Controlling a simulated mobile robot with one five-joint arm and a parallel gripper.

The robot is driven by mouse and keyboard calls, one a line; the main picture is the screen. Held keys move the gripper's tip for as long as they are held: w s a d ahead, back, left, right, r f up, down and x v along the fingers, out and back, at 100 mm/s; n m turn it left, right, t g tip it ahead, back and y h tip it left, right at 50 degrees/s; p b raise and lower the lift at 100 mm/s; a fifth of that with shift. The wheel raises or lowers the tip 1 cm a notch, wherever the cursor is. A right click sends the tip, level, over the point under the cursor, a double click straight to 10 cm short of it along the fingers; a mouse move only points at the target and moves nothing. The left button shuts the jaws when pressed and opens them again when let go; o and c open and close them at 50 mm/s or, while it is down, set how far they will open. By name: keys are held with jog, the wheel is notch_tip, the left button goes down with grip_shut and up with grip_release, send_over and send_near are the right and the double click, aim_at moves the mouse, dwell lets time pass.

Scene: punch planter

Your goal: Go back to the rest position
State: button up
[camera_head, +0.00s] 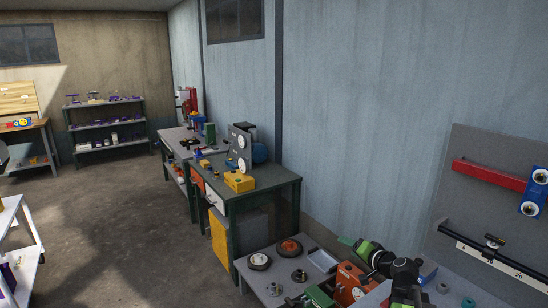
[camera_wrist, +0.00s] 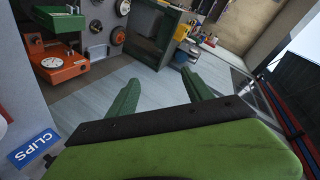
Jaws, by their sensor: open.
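In the wrist view, my gripper (camera_wrist: 160,88) shows two green fingers spread well apart, with nothing between them. In the head view, my gripper (camera_head: 346,241) is at the lower right, above the near bench and close to the blue-grey wall. It points up and to the left, and my arm partly covers the bench behind it. No object is held in either view.
An orange device with a dial (camera_wrist: 65,63) and a green device (camera_wrist: 58,18) stand at upper left in the wrist view. A CLIPS label (camera_wrist: 33,148) is at lower left. In the head view, a pegboard (camera_head: 475,190) stands right of my arm. Open floor (camera_head: 115,215) lies left.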

jog(key=s+a+f+n+g+y, duration=0.1)
jog(key=a+f+n+g, duration=0.1)
jog(key=a, duration=0.5)
jog(key=s+a+f+n+g+y, duration=0.1)
jog(key=a+f+n+g, duration=0.15)
jog(key=a, duration=0.45)
jog(key=s+a+f+n+g+h, duration=0.1)
jog(key=s+a+f+n+g, duration=0.2)
jog(key=s+a+f, duration=0.5)
jog(key=shift+a+g+h, duration=0.4)
jog(key=shift+a+g, duration=0.45)
jog(key=shift+a, duration=0.05)
jog(key=s+d+f+g+h, duration=0.1)
jog(key=s+d, duration=0.1)
jog(key=s+d+g+h, duration=0.1)
jog(key=s+d, duration=0.2)
jog(key=s+d+f+g+h, duration=0.1)
jog(key=s+d+g+h, duration=0.1)
jog(key=s+d, duration=0.1)
jog(key=shift+s+d+f, duration=0.1)
jog(key=shift+s+f, duration=0.05)
jog(key=shift+f, duration=0.15)
